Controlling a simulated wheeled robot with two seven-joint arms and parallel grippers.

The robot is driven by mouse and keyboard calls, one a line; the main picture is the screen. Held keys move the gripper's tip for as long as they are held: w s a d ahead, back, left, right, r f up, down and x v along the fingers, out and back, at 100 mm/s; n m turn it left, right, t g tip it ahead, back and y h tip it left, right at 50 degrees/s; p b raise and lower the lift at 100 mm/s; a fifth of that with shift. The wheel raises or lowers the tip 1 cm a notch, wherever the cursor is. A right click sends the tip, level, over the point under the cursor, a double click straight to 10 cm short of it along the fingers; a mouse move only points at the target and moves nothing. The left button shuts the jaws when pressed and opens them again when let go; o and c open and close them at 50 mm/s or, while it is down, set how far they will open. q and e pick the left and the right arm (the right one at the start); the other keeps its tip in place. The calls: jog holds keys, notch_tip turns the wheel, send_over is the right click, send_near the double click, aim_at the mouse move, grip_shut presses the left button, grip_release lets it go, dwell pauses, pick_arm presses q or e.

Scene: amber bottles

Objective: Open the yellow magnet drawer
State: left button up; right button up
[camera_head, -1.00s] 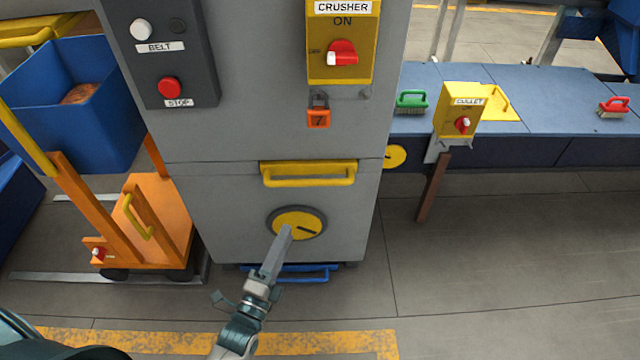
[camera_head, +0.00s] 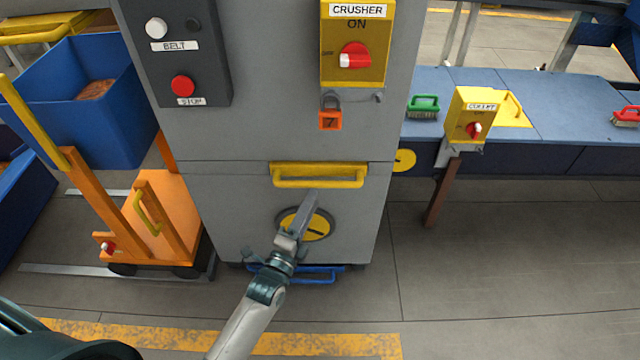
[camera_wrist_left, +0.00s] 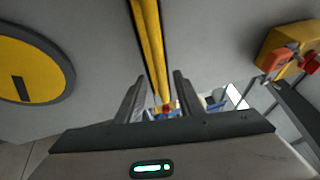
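A yellow bar handle (camera_head: 318,182) is fixed across the front of the grey machine (camera_head: 230,205). The panel below it appears flush and closed. My left gripper (camera_head: 312,198) is just below the handle, in front of a round yellow dial (camera_head: 320,229) that it partly covers. In the left wrist view the gripper (camera_wrist_left: 156,80) is open, its two fingers apart. The yellow handle (camera_wrist_left: 147,40) runs down the picture towards the gap between them. I cannot tell whether the fingers touch it. The dial (camera_wrist_left: 30,70) shows at left there. My right gripper is not in view.
A blue handle (camera_head: 305,275) sits low under the machine. Above are the crusher switch box (camera_head: 353,75) with an orange padlock (camera_head: 330,120) and the belt panel (camera_head: 200,70). An orange cart (camera_head: 160,220) stands left, a blue bench (camera_head: 540,150) right. The right floor is clear.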

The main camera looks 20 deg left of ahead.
aim_at(320, 185)
pick_arm(q)
jog(key=x, duration=0.7)
grip_shut()
